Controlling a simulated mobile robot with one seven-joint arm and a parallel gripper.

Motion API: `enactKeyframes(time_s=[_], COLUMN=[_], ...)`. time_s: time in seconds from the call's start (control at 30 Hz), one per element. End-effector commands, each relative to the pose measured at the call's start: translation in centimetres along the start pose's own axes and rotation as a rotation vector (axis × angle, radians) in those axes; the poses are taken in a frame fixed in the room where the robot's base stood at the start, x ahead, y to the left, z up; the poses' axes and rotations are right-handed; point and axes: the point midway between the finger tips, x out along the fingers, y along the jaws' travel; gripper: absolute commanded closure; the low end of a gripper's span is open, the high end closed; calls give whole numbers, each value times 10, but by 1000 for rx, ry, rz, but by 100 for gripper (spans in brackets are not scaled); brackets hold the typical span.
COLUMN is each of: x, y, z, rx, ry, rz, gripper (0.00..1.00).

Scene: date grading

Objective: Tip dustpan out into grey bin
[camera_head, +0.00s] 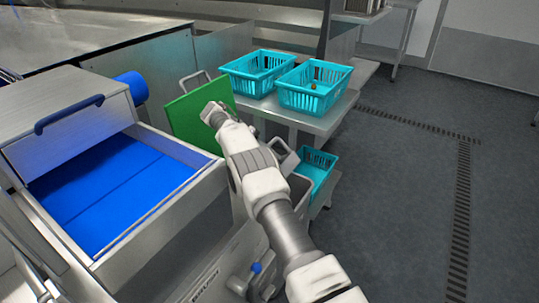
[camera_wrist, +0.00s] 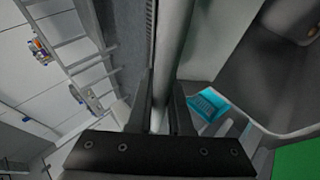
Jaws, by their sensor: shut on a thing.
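My gripper (camera_head: 211,111) is at the far end of my arm in the head view, in front of a green panel. In the wrist view my gripper (camera_wrist: 159,103) is shut on a long grey bar (camera_wrist: 171,55), which looks like the dustpan's handle. I cannot make out the pan or anything in it. The grey bin (camera_head: 300,187) stands on the floor in the head view, to the right of my arm and partly hidden by it. My gripper is beyond the bin and to its left, apart from it.
The green panel (camera_head: 185,118) stands by a table with two turquoise baskets (camera_head: 257,85) (camera_head: 315,101); the right one holds a small brown thing. A lower turquoise basket (camera_head: 318,166) is beside the bin. A blue-lined tray (camera_head: 105,195) is at left. Floor at right is clear.

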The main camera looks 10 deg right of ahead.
Motion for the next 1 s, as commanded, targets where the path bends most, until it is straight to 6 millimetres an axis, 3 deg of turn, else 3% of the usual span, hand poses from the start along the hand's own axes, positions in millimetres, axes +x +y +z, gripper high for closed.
enactKeyframes(time_s=[0.4,1.0], x=[2,30], y=[14,35], z=[4,13], rx=[33,134], ry=[-3,-3], rz=[-83,-321], gripper=[100,100])
